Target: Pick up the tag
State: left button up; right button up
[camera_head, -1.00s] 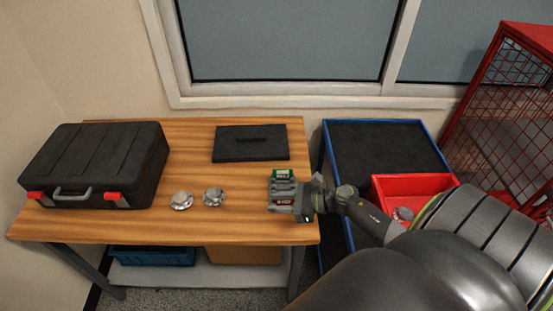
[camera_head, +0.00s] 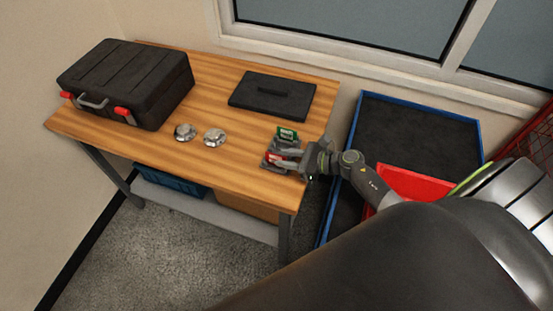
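A small grey holder (camera_head: 268,164) stands at the right front part of the wooden table. It bears a green tag (camera_head: 287,134) at its back and a red tag (camera_head: 272,156) at its front. My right gripper (camera_head: 279,157) reaches in from the right, low over the holder. Its fingers are spread, one on each side of the red tag, and partly cover it. I cannot tell whether they touch it. My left gripper is not in view.
On the wooden table (camera_head: 232,172) are a black case (camera_head: 130,80), two shiny metal parts (camera_head: 184,132) (camera_head: 214,138) and a flat black lidded plate (camera_head: 272,95). A blue-rimmed cart (camera_head: 420,125) with a red bin (camera_head: 418,186) stands to the right.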

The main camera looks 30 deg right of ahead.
aim_at(271, 164)
jog(key=x, duration=0.5)
jog(key=shift+w+a+r, duration=0.15)
jog(key=shift+w, duration=0.25)
grip_shut()
